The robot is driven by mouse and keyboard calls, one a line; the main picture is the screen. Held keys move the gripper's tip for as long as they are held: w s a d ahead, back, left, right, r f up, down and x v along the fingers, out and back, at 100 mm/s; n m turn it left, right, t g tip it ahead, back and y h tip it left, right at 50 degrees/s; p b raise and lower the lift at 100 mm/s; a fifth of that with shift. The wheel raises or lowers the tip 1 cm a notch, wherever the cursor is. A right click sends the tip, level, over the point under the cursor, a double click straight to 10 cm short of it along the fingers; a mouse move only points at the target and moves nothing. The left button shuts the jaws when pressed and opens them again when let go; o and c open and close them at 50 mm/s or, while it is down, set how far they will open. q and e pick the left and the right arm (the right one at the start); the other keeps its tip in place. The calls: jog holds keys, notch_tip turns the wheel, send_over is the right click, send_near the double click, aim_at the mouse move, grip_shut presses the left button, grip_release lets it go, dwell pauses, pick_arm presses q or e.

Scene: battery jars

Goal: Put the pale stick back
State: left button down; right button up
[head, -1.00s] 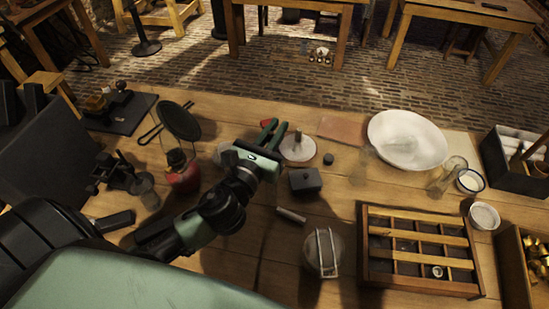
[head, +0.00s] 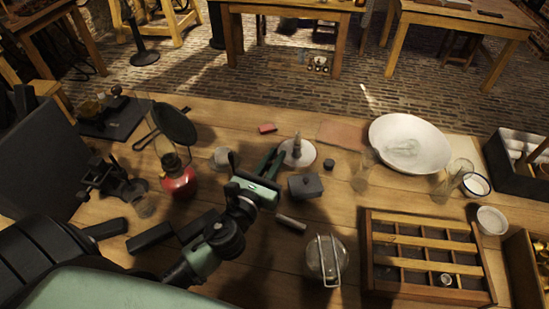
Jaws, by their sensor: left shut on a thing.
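My left gripper (head: 262,168) is above the middle of the table, just in front of a white disc (head: 308,156) with a short grey post (head: 297,145). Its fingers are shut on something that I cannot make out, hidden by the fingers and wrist. A short pale grey stick (head: 291,222) lies on the table in front of a dark lidded box (head: 305,187), to the right of my left wrist and apart from it. My right gripper is not in view.
A divided wooden tray (head: 372,283) is at the front right, beside a glass jar with a wire clamp (head: 325,258). A white basin (head: 432,135) and glass beakers stand behind. A red lantern (head: 180,180) stands left; a red block (head: 267,128) lies beyond my gripper.

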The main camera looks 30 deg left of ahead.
pick_arm(q)
jog(key=c, duration=1.5)
grip_release()
jog(key=shift+f, duration=0.1)
jog(key=shift+o, duration=0.2)
jog(key=s+b, duration=0.4)
jog(key=s, duration=0.8)
jog(key=shift+r, duration=0.2)
jog(key=shift+d, duration=0.1)
